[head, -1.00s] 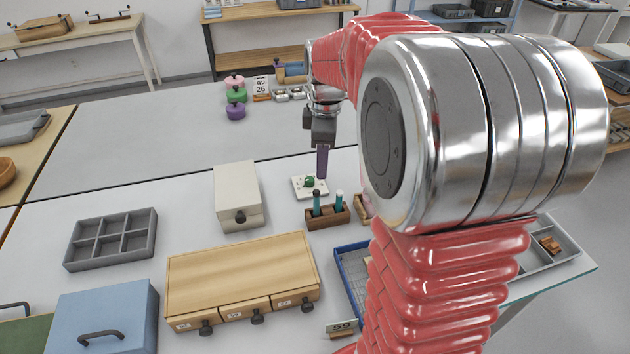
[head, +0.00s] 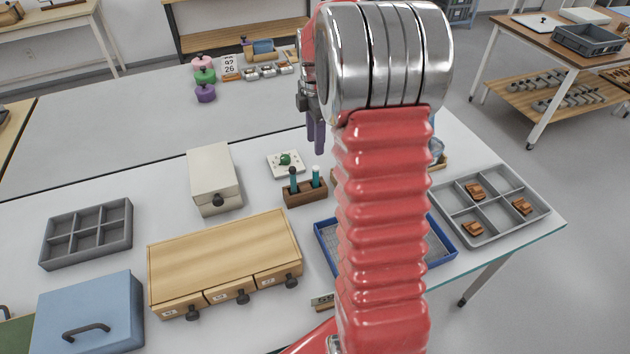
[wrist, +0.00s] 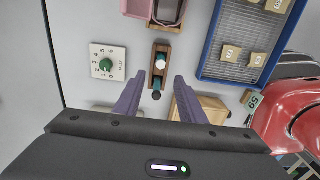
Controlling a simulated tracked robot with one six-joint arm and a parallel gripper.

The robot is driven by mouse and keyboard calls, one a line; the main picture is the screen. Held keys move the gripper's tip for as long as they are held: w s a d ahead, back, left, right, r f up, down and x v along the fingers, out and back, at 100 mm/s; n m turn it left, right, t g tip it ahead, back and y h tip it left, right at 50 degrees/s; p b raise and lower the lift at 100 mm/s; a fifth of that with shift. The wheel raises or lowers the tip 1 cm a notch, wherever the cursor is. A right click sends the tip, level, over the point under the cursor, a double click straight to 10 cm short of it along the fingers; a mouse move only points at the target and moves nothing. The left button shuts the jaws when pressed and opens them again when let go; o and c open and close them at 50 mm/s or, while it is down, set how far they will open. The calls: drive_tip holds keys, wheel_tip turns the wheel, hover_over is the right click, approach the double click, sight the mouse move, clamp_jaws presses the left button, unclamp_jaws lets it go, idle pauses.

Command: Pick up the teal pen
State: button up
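Two teal pens stand upright side by side in a small brown wooden holder (head: 306,194). One pen has a dark top (head: 292,178) and the other a pale top (head: 316,178). The wrist view shows the holder end-on, with the pale-topped pen (wrist: 161,61) farther up the picture and the dark-topped pen (wrist: 156,86) nearer the fingers. My gripper (head: 316,133) has purple fingers; in the wrist view they are apart and empty (wrist: 158,84). It is above the table, with the holder showing between and beyond the fingertips. My arm hides part of the gripper in the head view.
A white dial plate (head: 286,163) lies behind the holder. A cream box (head: 213,175) and a wooden drawer unit (head: 225,258) stand to the left. A blue-rimmed mesh tray (head: 325,245) is on the right, partly behind my arm. A grey compartment tray (head: 490,203) lies farther right.

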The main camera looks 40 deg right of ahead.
sight(316, 168)
wheel_tip(316, 168, down, 8)
drive_tip(key=shift+r, duration=0.1)
idle(0.4)
drive_tip(key=shift+f, duration=2.65)
clamp_jaws()
